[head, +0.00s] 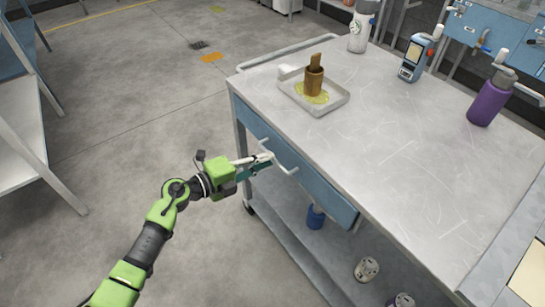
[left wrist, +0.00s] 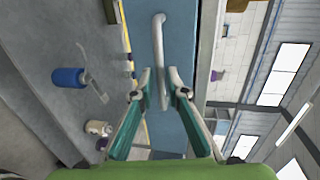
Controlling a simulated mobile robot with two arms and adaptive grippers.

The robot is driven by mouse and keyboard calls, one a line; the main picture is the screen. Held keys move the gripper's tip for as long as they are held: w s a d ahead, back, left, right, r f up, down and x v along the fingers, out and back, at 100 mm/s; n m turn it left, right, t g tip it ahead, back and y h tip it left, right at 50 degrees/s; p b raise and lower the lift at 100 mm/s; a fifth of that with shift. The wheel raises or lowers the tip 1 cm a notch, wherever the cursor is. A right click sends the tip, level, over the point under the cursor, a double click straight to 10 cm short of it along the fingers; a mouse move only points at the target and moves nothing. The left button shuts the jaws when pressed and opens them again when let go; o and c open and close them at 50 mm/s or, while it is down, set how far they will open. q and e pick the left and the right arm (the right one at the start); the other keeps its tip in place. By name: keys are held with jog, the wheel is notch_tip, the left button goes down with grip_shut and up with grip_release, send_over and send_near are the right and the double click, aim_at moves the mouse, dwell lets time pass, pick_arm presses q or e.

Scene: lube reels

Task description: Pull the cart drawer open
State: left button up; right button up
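The cart drawer (head: 325,190) has a blue front under the grey top of the cart (head: 400,150) and looks closed. Its pale bar handle (head: 288,168) sticks out from the front. My left gripper (head: 267,160) is at the handle's left part. In the left wrist view, the handle (left wrist: 158,45) runs between the two fingertips of the gripper (left wrist: 159,80), in front of the blue drawer front (left wrist: 180,40). The fingers are apart, one on each side of the bar, with a small gap visible. My right gripper is not in view.
A blue container (head: 316,216) stands on the lower shelf.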

pick_arm(q)
jog(key=x, duration=0.2)
jog(key=shift+w+d+f, duration=0.1)
jog(key=shift+w+d, duration=0.15)
jog(key=shift+d, duration=0.15)
grip_shut()
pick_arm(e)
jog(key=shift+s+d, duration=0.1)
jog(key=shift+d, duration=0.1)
